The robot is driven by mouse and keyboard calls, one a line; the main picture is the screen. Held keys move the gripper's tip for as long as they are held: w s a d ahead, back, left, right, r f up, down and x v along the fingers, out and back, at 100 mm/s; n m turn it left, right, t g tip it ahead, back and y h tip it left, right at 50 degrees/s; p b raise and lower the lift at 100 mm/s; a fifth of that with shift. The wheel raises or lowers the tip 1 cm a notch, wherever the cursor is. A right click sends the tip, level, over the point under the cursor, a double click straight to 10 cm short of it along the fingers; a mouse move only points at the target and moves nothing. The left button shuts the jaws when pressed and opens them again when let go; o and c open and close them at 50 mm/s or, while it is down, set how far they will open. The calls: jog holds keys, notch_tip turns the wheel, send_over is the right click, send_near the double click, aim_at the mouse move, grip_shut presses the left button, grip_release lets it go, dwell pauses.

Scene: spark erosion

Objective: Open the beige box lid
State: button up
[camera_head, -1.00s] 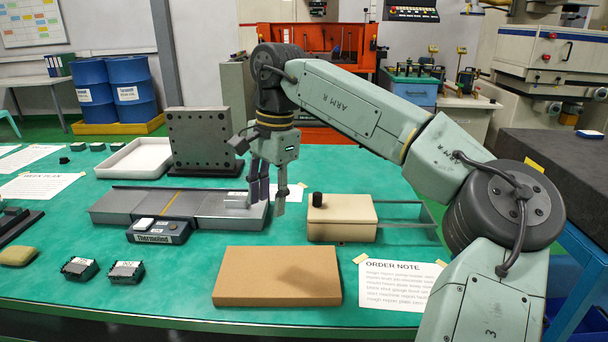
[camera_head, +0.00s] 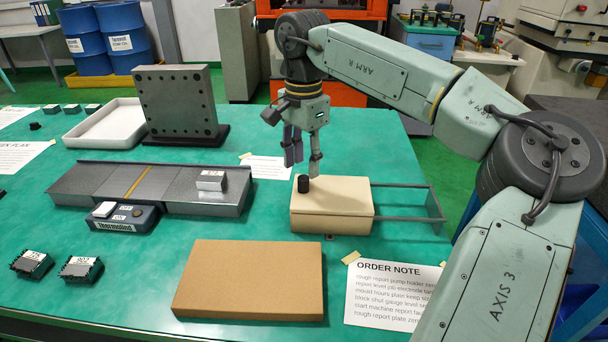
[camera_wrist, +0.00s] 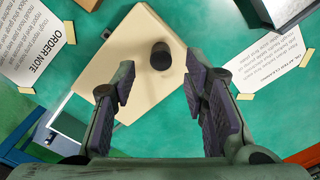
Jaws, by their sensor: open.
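The beige box (camera_head: 330,211) stands on the green table, its flat lid on top. A black round knob (camera_head: 303,184) sits on the lid near its left end. Grey rails (camera_head: 412,188) extend from the box's right side. My gripper (camera_head: 303,166) is open, fingers pointing down, above and just behind the knob in the head view. In the wrist view the beige lid (camera_wrist: 133,65) and its knob (camera_wrist: 160,56) lie ahead of my open gripper (camera_wrist: 167,98), with nothing between the fingers. The exact gap between the fingertips and the knob is hard to tell.
A brown cardboard block (camera_head: 250,280) lies in front of the box. An order note (camera_head: 392,293) lies at front right. A grey metal plate (camera_head: 180,104) stands at the back left, and a steel track (camera_head: 150,188) with a small block lies left.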

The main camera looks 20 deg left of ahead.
aim_at(304, 177)
jog(key=shift+f, duration=2.4)
grip_shut()
